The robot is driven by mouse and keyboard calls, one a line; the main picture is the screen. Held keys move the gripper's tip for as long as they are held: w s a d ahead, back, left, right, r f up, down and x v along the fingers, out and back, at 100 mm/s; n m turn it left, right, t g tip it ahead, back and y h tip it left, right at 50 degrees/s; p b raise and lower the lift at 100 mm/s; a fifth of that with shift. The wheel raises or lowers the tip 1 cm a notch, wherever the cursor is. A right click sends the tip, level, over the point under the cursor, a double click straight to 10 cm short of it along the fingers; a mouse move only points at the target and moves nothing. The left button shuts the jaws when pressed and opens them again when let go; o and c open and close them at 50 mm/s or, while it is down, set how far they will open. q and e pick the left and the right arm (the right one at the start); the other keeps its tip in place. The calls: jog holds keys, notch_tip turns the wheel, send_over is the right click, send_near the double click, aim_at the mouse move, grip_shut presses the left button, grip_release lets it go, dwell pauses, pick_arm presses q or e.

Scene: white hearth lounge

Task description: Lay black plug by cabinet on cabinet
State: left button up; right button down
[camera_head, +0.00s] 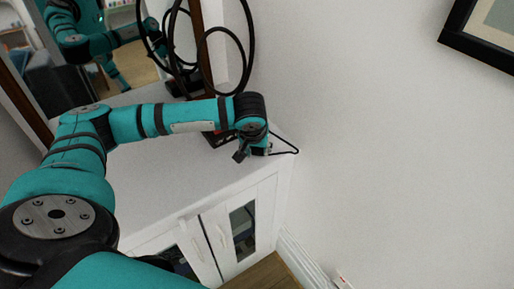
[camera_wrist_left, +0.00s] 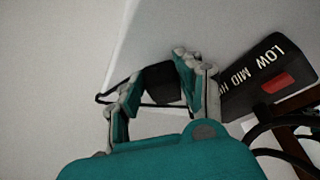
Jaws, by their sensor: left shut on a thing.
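The white cabinet (camera_head: 165,185) stands against the wall, with its flat top and front doors showing in the head view. My left gripper (camera_head: 254,153) is over the right end of the cabinet top, near the wall. In the left wrist view the left gripper (camera_wrist_left: 160,92) is shut on the black plug (camera_wrist_left: 163,82), which sits between its fingers. The plug's thin black cord (camera_head: 286,148) sticks out in a loop to the right, past the cabinet's edge. I cannot tell whether the plug touches the top. My right gripper is not in view.
A black box marked LOW MID (camera_wrist_left: 270,75) with a red switch is close beside the left gripper. Large black cable loops (camera_head: 238,60) rise behind my arm. A mirror (camera_head: 115,15) stands at the back. The front of the cabinet top is clear.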

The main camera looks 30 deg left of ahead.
pick_arm(q)
jog(key=shift+f, duration=0.1)
jog(key=o, duration=1.1)
jog(key=shift+o, duration=0.2)
jog(key=v, duration=1.2)
jog(key=shift+p, duration=0.4)
